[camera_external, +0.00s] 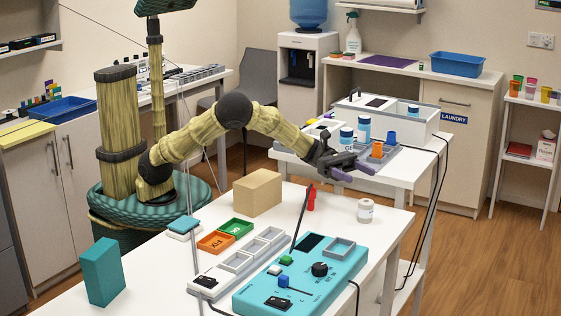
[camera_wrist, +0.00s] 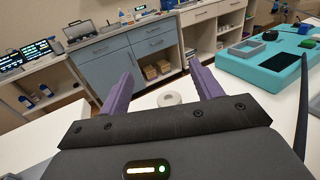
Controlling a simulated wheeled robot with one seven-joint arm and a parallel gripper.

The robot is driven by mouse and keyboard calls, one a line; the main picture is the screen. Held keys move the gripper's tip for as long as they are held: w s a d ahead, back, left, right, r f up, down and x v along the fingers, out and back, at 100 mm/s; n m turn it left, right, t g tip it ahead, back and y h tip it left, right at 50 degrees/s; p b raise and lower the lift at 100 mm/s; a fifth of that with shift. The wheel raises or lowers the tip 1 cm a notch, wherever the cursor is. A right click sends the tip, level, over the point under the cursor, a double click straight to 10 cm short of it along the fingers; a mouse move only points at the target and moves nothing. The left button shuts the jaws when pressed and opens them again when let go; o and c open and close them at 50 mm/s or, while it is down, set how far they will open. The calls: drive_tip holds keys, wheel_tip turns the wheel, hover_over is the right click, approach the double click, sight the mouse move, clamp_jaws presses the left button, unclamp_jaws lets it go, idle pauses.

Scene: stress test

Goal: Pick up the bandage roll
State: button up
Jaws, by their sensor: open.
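The bandage roll (camera_external: 365,211) is a small white cylinder standing near the right end of the white front table. In the wrist view the roll (camera_wrist: 169,99) shows beyond my gripper, between its two purple fingers, with a hole in its top. My gripper (camera_external: 354,177) is open and empty. In the external view it hangs above and to the upper left of the roll, apart from it. Its fingers (camera_wrist: 163,78) are spread wide in the wrist view.
A teal control box (camera_external: 335,282) with a knob stands left of the roll on the table (camera_external: 397,222). A red piece (camera_external: 311,198) and a tan block (camera_external: 257,192) are behind it. A second table with bottles (camera_external: 346,138) stands behind. The surface around the roll is clear.

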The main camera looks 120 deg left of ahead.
sight(361, 199)
drive_tip(key=shift+f, duration=1)
drive_tip(key=shift+f, duration=0.1)
drive_tip(key=shift+f, duration=0.3)
wheel_tip(361, 199, down, 4)
drive_tip(key=shift+f+b, duration=0.1)
drive_tip(key=shift+b, duration=0.3)
drive_tip(key=shift+x, duration=1.2)
drive_tip(key=shift+w+d, duration=0.15)
drive_tip(key=shift+w, duration=0.15)
drive_tip(key=shift+s, duration=0.1)
